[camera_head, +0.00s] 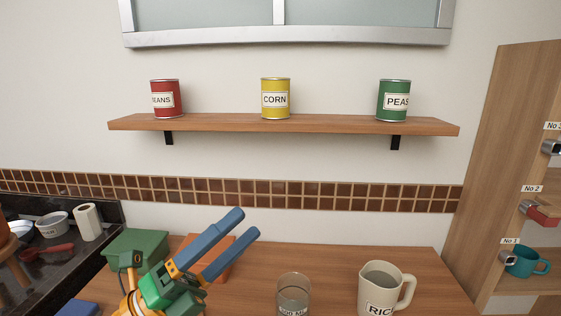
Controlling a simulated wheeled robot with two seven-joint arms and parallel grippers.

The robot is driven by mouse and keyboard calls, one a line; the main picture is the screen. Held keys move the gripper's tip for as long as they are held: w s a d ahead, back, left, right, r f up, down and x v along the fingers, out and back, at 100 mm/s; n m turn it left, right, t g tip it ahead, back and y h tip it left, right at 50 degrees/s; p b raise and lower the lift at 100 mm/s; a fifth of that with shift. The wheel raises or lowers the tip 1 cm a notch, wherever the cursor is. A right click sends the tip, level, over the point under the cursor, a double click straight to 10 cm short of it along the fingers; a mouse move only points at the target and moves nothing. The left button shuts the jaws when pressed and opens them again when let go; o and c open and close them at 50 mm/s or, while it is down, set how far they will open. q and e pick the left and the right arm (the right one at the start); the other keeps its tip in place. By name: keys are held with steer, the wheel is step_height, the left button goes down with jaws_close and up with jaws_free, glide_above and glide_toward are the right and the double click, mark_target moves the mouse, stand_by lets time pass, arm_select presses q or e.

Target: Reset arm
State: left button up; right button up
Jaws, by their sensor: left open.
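My left gripper (246,224) comes in from the lower left over the wooden counter (340,258). Its two long blue fingers point up and to the right, with a gap between them, so it is open and empty. It partly hides an orange object (212,264) and stands in front of a green box (140,246). My right gripper is out of view.
A glass jar (293,290) and a cream pitcher (384,286) stand right of the gripper. Bean (165,98), corn (275,98) and peas (393,99) cans sit on a shelf (280,124). A wooden cabinet (500,140) bounds the right side.

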arm_select(q)
steer(key=w+a+f+n+t+y, duration=0.55)
steer(key=n+t+y, duration=0.25)
steer(key=n+y, duration=0.5)
steer(key=s+a+f+n+g+y, duration=0.1)
steer(key=a+f+n+g+y, duration=0.25)
steer(key=f+n, duration=0.4)
steer(key=s+a+f+n+g+y, duration=0.2)
steer(key=a+f+n+y, duration=0.15)
steer(key=f+n, duration=0.35)
steer(key=s+d+f+n+g, duration=0.2)
steer(key=s+f+n+g, duration=0.2)
steer(key=s+f+g, duration=1.25)
steer(key=s+f+t+b, duration=0.2)
steer(key=s+f, duration=0.1)
steer(key=f, duration=0.9)
steer(key=s+f+t+b, duration=0.15)
steer(key=s+f, duration=0.25)
steer(key=f, duration=0.9)
steer(key=s+a+f+g+b, duration=0.1)
steer(key=s+a+f+b, duration=0.1)
steer(key=s+f, duration=0.9)
steer(key=shift+a+f+m+b, duration=0.15)
steer(key=shift+f+m+b, duration=0.2)
steer(key=shift+f+b, duration=0.15)
